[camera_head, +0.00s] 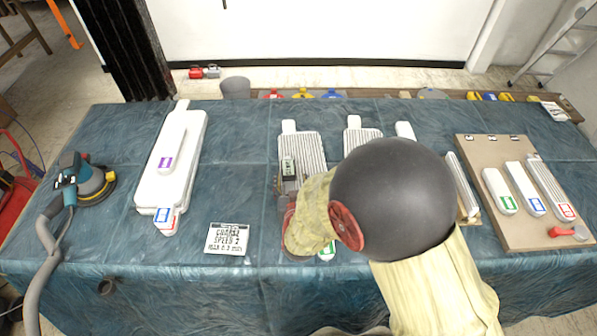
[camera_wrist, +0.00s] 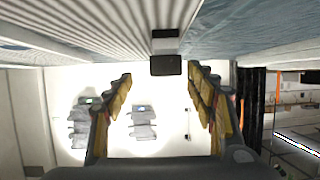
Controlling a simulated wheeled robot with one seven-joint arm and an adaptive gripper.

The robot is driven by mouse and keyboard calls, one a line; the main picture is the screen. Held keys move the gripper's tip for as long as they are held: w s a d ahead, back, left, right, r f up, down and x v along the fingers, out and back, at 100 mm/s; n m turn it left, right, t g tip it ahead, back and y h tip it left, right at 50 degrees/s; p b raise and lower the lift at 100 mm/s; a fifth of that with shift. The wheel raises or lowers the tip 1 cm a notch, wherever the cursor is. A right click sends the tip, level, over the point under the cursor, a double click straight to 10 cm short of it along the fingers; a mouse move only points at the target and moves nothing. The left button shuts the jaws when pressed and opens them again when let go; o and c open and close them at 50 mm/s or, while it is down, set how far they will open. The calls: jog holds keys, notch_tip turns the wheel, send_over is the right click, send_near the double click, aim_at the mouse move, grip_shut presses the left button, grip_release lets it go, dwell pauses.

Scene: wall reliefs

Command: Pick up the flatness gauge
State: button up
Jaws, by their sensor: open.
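The likely flatness gauge, a small dark block with a pale green face (camera_head: 288,167), sits on a ribbed white panel (camera_head: 312,150) in the middle of the table. In the wrist view a dark block (camera_wrist: 166,64), seemingly the same gauge, lies against the ribbed surface at the top centre. My gripper (camera_wrist: 161,74) is open, its yellow-padded fingers spread on either side of the block's line. I see no finger contact with it; the remaining distance is hard to judge. In the head view my arm hides most of the gripper.
The table has a blue cover (camera_head: 250,200). A white panel (camera_head: 182,150) and a sander (camera_head: 85,180) are on the left. A printed sign (camera_head: 227,238) lies near the front. A brown board (camera_head: 480,160) with several labelled pieces is on the right.

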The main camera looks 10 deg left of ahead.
aim_at(288, 170)
jog(key=b+x, duration=0.1)
jog(key=x, duration=0.1)
jog(key=b+x, duration=0.1)
jog(key=x, duration=0.4)
jog(key=shift+a+b, duration=0.4)
jog(key=shift+a, duration=0.05)
jog(key=shift+s+r, duration=0.1)
jog(key=shift+c, duration=0.4)
grip_shut()
